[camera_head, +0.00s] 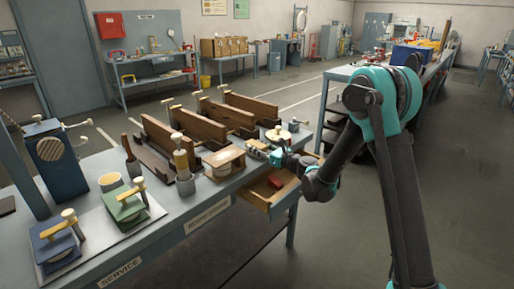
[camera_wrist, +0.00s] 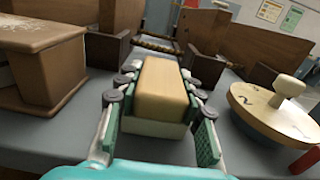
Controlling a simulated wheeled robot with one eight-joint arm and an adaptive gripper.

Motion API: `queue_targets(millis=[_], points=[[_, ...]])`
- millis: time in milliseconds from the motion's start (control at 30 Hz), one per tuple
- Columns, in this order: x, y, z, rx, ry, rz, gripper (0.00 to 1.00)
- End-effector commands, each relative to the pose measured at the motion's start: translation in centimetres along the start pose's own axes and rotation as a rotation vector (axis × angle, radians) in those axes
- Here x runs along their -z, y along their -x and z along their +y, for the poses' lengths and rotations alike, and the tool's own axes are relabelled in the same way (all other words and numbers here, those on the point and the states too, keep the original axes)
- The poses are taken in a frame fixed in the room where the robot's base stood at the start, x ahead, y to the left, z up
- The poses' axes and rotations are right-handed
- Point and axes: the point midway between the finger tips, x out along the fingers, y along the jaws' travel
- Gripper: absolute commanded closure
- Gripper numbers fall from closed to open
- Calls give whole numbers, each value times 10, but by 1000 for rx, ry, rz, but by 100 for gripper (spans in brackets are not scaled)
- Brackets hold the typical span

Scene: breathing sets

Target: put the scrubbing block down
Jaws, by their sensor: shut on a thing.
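The scrubbing block (camera_wrist: 162,88), with a tan top and a pale lower edge, sits between the fingers of my gripper (camera_wrist: 158,97) in the wrist view. The green-padded fingers are shut on its two sides. In the head view my gripper (camera_head: 276,156) is at the near edge of the blue-grey bench (camera_head: 205,208), above the open drawer's far end. The block (camera_head: 257,148) shows only small there, just left of the fingers. Its underside is hidden, so I cannot tell whether it touches the bench top.
A brown wooden box (camera_wrist: 38,62) stands left of the block, and a round lidded piece with a knob (camera_wrist: 272,108) stands right. Wooden vise-like boards (camera_head: 225,117) stand behind. An open drawer (camera_head: 262,197) holding a red thing (camera_head: 275,181) juts out below.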

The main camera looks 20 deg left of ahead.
Motion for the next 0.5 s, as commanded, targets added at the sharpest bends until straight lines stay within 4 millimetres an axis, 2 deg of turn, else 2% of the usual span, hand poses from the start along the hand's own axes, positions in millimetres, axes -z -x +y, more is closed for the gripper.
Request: queue_targets(millis=[167, 200, 367, 500], points=[[2, 0, 0, 0, 0, 0, 100], [3, 0, 0, 0, 0, 0, 61], [2, 0, 0, 0, 0, 0, 42], [2, 0, 0, 0, 0, 0, 42]])
